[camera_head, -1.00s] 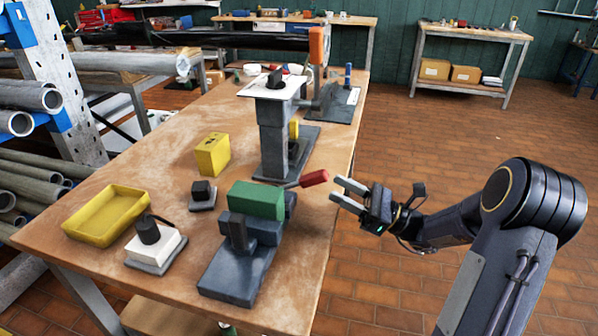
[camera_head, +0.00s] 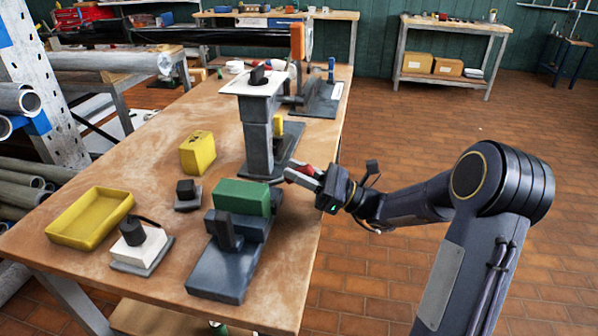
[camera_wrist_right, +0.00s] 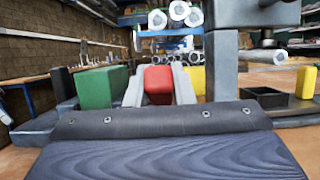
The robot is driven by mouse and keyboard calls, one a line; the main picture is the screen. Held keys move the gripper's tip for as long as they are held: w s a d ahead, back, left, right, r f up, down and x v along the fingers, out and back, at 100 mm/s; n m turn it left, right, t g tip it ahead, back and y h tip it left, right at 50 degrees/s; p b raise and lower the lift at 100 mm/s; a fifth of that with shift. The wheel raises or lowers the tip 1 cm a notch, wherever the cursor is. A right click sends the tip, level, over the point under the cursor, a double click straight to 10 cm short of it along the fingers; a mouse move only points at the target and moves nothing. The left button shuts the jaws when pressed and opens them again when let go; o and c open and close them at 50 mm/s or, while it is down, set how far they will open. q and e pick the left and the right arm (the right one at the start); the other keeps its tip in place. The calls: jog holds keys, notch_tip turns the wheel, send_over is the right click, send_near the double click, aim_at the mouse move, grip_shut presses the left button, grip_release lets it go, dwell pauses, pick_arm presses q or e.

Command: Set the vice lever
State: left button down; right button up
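The vice (camera_head: 228,258) has a dark grey-blue body and a green block (camera_head: 241,197) in its jaws. It stands on the near right part of the bench. Its lever ends in a red handle (camera_head: 306,168) at the bench's right edge. My right gripper (camera_head: 298,174) has its fingers on either side of the handle, which partly hide it in the head view. In the right wrist view the red handle (camera_wrist_right: 158,85) lies between the two pale fingers. Whether they press on it cannot be told. My left gripper is not in view.
A grey post with a white plate (camera_head: 254,84) stands close behind the handle. A yellow block (camera_head: 197,152), a small black-topped piece (camera_head: 187,194), a yellow tray (camera_head: 91,217) and a white switch box (camera_head: 138,247) are on the left. The floor right of the bench is clear.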

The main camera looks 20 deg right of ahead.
grip_shut()
jog(key=shift+r+p, duration=0.35)
jog(key=shift+p, duration=0.3)
jog(key=a+r+g+h+p, duration=0.1)
jog(key=p, duration=0.3)
jog(key=w+a+r+g+h+p, duration=0.1)
jog(key=r+h+p, duration=0.1)
jog(key=p, duration=0.2)
jog(key=w+a+r+g+h+p, duration=0.1)
jog(key=p, duration=0.3)
jog(key=shift+w+r, duration=0.15)
jog(key=w+a+g+h+p, duration=0.3)
jog(key=a+g+h+p, duration=0.1)
jog(key=p, duration=1)
jog(key=shift+w+a+h+p, duration=0.35)
jog(key=shift+a+h, duration=0.1)
jog(key=shift+h, duration=0.35)
